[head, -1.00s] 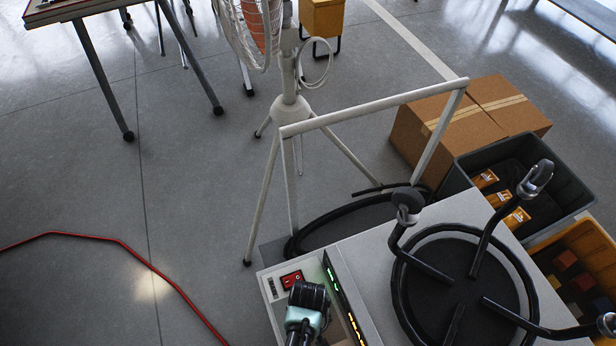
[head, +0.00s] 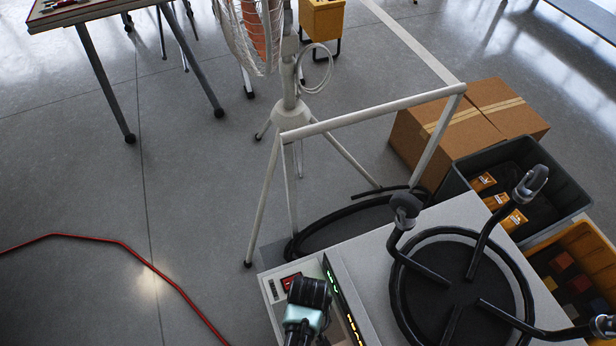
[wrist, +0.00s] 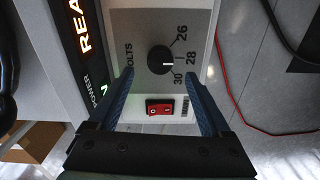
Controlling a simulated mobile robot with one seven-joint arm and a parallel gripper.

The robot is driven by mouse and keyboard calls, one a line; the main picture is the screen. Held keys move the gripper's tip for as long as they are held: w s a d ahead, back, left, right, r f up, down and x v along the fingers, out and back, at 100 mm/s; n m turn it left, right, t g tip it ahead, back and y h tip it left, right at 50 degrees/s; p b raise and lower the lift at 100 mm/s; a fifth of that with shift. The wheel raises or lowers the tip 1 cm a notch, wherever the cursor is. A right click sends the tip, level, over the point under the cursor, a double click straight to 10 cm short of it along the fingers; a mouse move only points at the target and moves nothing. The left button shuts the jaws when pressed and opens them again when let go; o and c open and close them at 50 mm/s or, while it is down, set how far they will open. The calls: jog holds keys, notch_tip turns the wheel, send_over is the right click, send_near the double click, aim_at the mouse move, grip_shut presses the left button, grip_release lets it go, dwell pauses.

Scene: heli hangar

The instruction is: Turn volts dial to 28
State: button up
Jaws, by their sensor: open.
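The volts dial (wrist: 159,59) is a round black knob on a grey panel (wrist: 126,22) in the wrist view. The numbers 26, 28 and 30 run down its right side. Its white mark points right, near 28 or between 28 and 30; I cannot tell exactly. My gripper (wrist: 160,78) is open, its two blue fingers spread on either side below the knob, with nothing between the tips. In the head view my gripper (head: 307,310) is over the panel end of the cart, and the dial is hidden beneath it.
A red rocker switch (wrist: 160,108) sits just below the dial, between the fingers in the picture; it also shows in the head view (head: 291,282). A lit display (wrist: 84,32) is at the left. A white rail (head: 375,111) stands behind the cart (head: 375,258). A red cable (head: 124,249) crosses the floor.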

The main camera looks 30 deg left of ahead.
notch_tip(320, 180, up, 8)
jog(key=p, duration=0.2)
dwell(0.5)
